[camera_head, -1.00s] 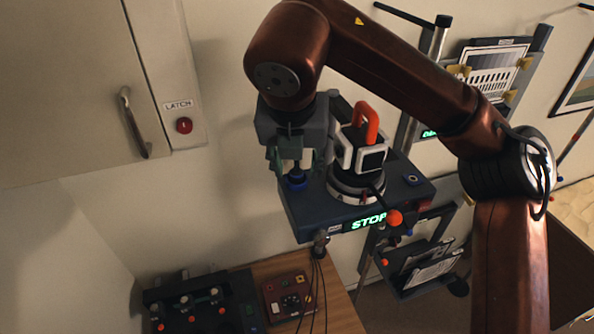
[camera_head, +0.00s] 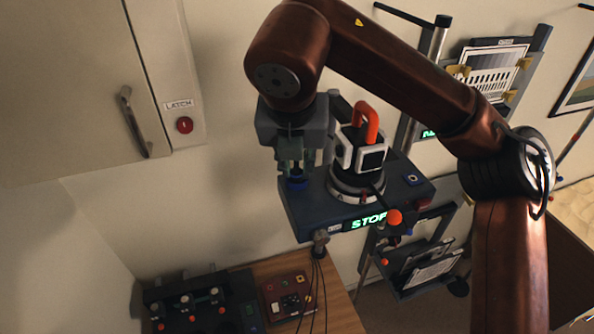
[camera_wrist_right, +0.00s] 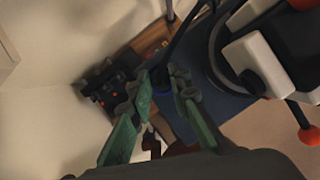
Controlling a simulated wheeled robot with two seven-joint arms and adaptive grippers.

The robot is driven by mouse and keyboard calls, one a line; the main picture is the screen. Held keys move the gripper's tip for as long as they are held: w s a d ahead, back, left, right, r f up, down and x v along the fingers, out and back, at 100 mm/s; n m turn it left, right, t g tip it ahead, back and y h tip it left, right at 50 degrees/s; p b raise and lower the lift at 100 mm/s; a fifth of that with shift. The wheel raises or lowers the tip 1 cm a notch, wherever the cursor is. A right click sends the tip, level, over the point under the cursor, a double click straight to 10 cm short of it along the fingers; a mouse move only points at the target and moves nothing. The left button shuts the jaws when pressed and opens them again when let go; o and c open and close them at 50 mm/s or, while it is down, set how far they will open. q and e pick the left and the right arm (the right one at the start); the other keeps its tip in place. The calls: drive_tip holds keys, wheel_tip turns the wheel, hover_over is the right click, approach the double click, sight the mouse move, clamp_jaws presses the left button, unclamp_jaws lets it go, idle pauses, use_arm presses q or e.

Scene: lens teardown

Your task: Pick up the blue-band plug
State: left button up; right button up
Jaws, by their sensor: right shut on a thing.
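The blue-band plug (camera_head: 296,183) stands at the left end of the dark machine top (camera_head: 330,220); its blue band shows just below my right gripper's fingers. My right gripper (camera_head: 294,170) comes down from above with its fingers shut on the plug, and the fingers hide most of the plug's upper part. In the right wrist view the green-grey fingers of the right gripper (camera_wrist_right: 166,92) flank the plug, of which a small blue part (camera_wrist_right: 161,92) shows between the tips. My left gripper is not in view.
A white and black device with an orange handle (camera_head: 368,125) stands on a round base close beside my right gripper. A lit STOP sign (camera_head: 369,221) and an orange knob (camera_head: 395,217) are at the machine's front. A control box (camera_head: 288,295) lies on the wooden bench below.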

wheel_tip(320, 180, up, 9)
wheel_tip(320, 180, up, 9)
drive_tip(key=p, duration=0.1)
hover_over(296, 171)
drive_tip(key=shift+d, duration=0.1)
idle(0.4)
